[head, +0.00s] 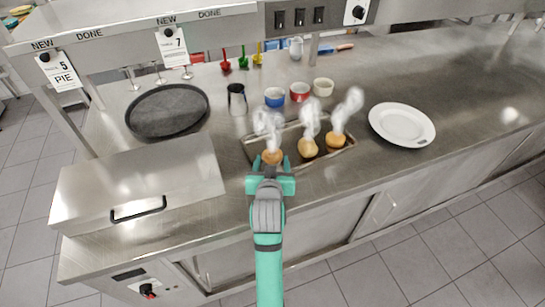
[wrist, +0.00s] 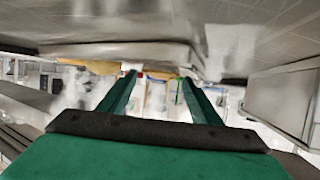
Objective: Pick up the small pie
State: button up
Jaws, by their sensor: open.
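Three small golden pies sit in a row on a shallow metal tray (head: 287,135) in the head view: a left pie (head: 272,156), a middle pie (head: 308,147) and a right pie (head: 337,140). White steam rises from each. They look similar in size. My gripper (head: 271,170) is at the tray's front left corner, just in front of the left pie, and hides part of that corner. In the wrist view my gripper (wrist: 159,82) shows two green fingers spread apart with nothing clearly held between them. I cannot tell whether it touches the pie.
A lidded metal box (head: 140,185) stands left of my gripper. Behind are a black round pan (head: 168,111), a metal cup (head: 237,99) and small blue (head: 275,97), red (head: 300,92) and cream (head: 323,87) bowls. A white plate (head: 402,124) lies right of the tray. The counter's far right is clear.

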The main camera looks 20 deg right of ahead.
aim_at(272, 157)
jog(key=shift+x, duration=2.6)
jog(key=shift+f, duration=0.1)
jog(key=shift+c, duration=0.9)
